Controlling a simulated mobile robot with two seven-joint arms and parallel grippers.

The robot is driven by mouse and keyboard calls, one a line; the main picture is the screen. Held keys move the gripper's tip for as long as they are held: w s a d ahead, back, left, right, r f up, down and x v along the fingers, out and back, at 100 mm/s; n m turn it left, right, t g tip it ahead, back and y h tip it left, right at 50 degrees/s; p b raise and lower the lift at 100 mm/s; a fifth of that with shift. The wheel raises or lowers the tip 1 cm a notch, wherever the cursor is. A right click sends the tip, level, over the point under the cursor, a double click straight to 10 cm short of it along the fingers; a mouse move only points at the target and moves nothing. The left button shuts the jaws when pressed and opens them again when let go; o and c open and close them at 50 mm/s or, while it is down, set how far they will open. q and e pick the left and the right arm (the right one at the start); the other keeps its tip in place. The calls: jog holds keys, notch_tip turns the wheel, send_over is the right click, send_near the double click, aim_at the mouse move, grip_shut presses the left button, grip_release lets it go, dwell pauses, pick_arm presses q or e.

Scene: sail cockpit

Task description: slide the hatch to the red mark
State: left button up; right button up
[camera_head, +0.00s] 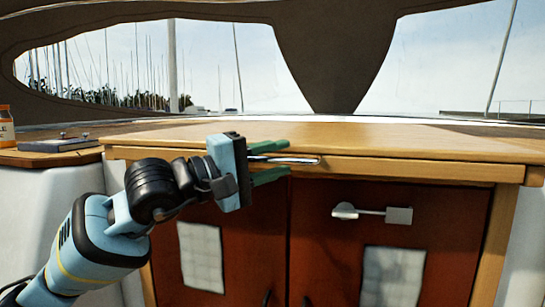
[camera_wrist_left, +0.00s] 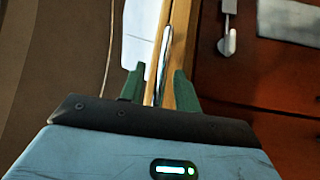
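The hatch (camera_head: 400,137) appears to be the light wooden panel over the red-brown doors. A shiny metal bar handle (camera_head: 300,160) runs along its front edge. My left gripper (camera_head: 280,161) is at the left half of this edge, its green fingers open, one above and one below the bar. In the left wrist view the bar (camera_wrist_left: 164,55) passes between the spread fingertips (camera_wrist_left: 158,82), with gaps visible. I cannot make out a red mark in either view. My right gripper is out of view.
Red-brown doors (camera_head: 330,240) below carry a metal latch (camera_head: 370,213) and pale panels (camera_head: 392,275). A dark flat box (camera_head: 58,145) and an orange-capped jar (camera_head: 5,125) sit on the left ledge. The hatch's top surface looks clear.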

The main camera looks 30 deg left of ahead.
pick_arm(q)
jog(key=shift+c, duration=0.2)
grip_shut()
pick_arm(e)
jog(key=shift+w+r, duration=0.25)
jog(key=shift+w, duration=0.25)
pick_arm(q)
jog(key=shift+w+a, duration=0.15)
jog(key=shift+w, duration=0.35)
jog(key=w, duration=0.3)
jog(key=w+a, duration=0.1)
jog(key=w, duration=0.2)
jog(key=w+a, duration=0.1)
jog(key=w, duration=0.3)
jog(key=shift+a, duration=0.25)
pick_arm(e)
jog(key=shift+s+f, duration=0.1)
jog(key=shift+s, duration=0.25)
